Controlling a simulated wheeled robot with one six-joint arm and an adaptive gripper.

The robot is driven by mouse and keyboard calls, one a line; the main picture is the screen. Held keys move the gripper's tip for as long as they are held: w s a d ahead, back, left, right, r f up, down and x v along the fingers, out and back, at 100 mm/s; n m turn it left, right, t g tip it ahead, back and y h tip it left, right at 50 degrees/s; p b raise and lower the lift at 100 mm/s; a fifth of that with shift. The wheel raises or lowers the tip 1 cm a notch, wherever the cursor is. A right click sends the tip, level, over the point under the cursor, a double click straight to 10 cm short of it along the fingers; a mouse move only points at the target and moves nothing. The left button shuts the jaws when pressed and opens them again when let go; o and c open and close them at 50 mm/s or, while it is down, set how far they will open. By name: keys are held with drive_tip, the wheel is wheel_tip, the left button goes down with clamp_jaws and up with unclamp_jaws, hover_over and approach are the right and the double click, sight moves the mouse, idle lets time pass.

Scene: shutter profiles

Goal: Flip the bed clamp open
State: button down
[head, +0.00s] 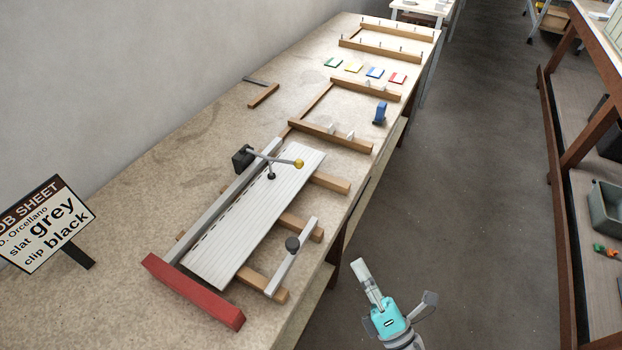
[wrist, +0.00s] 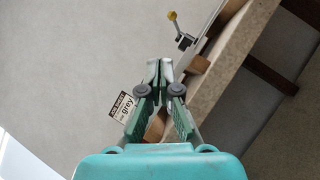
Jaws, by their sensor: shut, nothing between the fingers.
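The bed clamp has a black base block (head: 243,158) at the panel's far left edge. Its grey lever (head: 277,158) reaches right over the pale ribbed panel (head: 232,235) and ends in a yellow knob (head: 299,163). A black foot (head: 271,176) hangs under the lever and appears to rest on the panel. In the wrist view the yellow knob (wrist: 172,16) and dark clamp parts (wrist: 185,41) show near the top. My gripper (wrist: 160,64) is shut and empty, with its fingertips together, apart from the clamp.
A red bar (head: 192,290) closes the bed's near end. A short rail with a black knob (head: 292,243) stands right of the panel. The job sheet sign (head: 45,225) reads slat grey, clip black. Wooden frames and coloured cards lie farther along the bench (head: 190,150).

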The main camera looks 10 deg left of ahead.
drive_tip(key=w+a+r+n+g+y, duration=0.1)
drive_tip(key=w+a+n+g, duration=0.1)
drive_tip(key=w+n, duration=0.4)
drive_tip(key=w+a+r+n+g+y, duration=0.2)
drive_tip(key=w+a+n+g, duration=0.1)
drive_tip(key=w+n, duration=0.4)
drive_tip(key=shift+a+g, duration=0.15)
drive_tip(key=shift+g, duration=0.45)
drive_tip(key=x, duration=1)
drive_tip(key=shift+r, duration=0.15)
